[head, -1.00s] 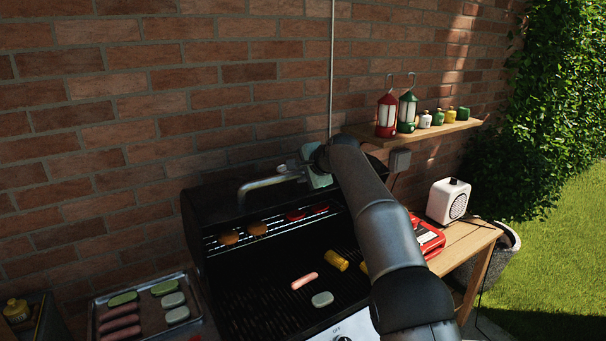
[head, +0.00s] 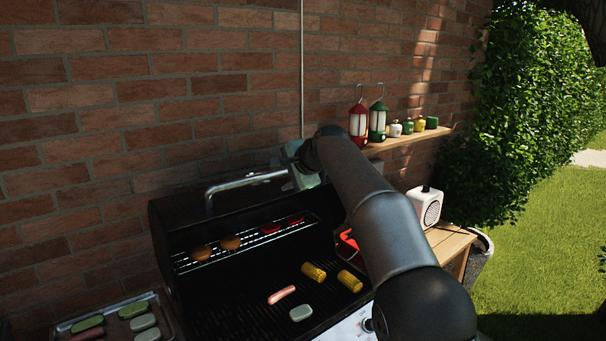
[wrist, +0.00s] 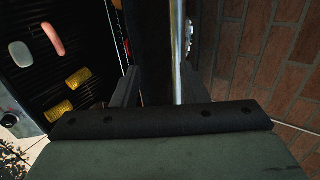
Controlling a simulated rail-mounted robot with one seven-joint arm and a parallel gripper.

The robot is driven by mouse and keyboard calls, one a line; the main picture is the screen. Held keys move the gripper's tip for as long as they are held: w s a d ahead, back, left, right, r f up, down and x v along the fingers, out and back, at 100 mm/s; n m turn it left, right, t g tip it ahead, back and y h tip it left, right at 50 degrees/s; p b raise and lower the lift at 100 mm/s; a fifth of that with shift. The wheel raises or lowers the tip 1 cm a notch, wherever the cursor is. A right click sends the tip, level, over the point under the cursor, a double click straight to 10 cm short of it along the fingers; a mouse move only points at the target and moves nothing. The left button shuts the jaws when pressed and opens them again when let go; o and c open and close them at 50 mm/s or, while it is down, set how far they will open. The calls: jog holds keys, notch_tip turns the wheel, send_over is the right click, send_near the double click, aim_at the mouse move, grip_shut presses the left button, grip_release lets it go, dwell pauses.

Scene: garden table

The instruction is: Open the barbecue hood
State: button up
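The black barbecue hood (head: 175,218) stands raised at the back of the grill, and the cooking grate (head: 235,305) below it is exposed. Its metal handle (head: 245,182) runs along the hood's upper edge. My gripper (head: 292,172) is at the right end of this handle. In the wrist view, the two fingers of my gripper (wrist: 158,85) stand apart, with the dark hood edge and the bright handle bar (wrist: 179,45) running between them. The bar is close to the right finger; whether they touch I cannot tell.
Corn (head: 314,271), a sausage (head: 281,294) and other food lie on the grate. A food tray (head: 62,328) is at left, and a side table with a white speaker (head: 426,206) is at right. The brick wall (head: 140,110) is close behind; a shelf (head: 415,139) holds lanterns.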

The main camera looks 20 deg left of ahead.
jog(key=b+v, duration=0.2)
jog(key=v, duration=0.8)
jog(key=shift+s+d, duration=0.15)
jog(key=shift+d, duration=0.1)
jog(key=shift+r, duration=0.1)
